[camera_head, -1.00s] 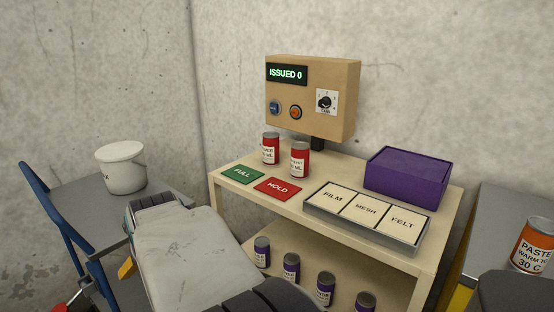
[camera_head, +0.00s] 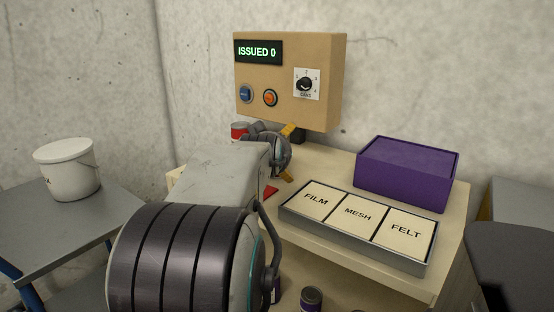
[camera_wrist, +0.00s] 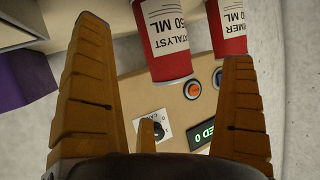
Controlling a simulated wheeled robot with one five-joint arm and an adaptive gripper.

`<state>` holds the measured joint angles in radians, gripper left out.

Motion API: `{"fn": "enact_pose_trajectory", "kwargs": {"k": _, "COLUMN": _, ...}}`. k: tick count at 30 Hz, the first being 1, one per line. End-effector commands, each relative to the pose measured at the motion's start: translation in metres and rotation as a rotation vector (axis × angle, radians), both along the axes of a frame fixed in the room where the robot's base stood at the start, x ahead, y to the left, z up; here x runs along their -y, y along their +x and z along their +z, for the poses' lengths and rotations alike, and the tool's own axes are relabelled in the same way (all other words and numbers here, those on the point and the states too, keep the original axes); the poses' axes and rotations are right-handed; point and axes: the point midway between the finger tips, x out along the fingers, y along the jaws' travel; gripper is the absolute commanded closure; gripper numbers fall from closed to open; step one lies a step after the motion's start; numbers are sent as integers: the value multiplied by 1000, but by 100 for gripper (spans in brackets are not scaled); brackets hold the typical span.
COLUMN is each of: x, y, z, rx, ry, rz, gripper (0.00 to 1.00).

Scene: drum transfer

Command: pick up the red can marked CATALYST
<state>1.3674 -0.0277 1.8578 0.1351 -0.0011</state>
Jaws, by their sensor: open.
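The red can marked CATALYST (camera_wrist: 168,38) appears in the wrist view, upside down, in the gap between the two orange fingers of my gripper (camera_wrist: 164,42). Neither finger visibly touches it, and I cannot tell how deep it sits between them. A second red can, its label partly cut to "IMER" (camera_wrist: 228,22), is just right of it, by the right fingertip. In the head view my open gripper (camera_head: 287,154) is over the back of the table. One red can (camera_head: 239,132) shows left of it; the CATALYST can is hidden there by my arm.
The tan control box (camera_head: 290,80) stands right behind my gripper. A purple box (camera_head: 406,172) and a grey tray (camera_head: 352,241) with FILM, MESH and FELT cards are to the right. A white bucket (camera_head: 66,170) stands on the left table. Purple-labelled cans (camera_head: 311,299) are below.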

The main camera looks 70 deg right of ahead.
Motion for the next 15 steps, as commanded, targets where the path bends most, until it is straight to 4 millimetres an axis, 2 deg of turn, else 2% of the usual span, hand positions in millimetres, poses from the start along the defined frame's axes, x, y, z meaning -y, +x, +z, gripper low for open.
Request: {"fn": "enact_pose_trajectory", "kwargs": {"k": 15, "x": 37, "y": 5, "z": -23, "rx": -1, "ry": -2, "rz": -5, "gripper": 0}}
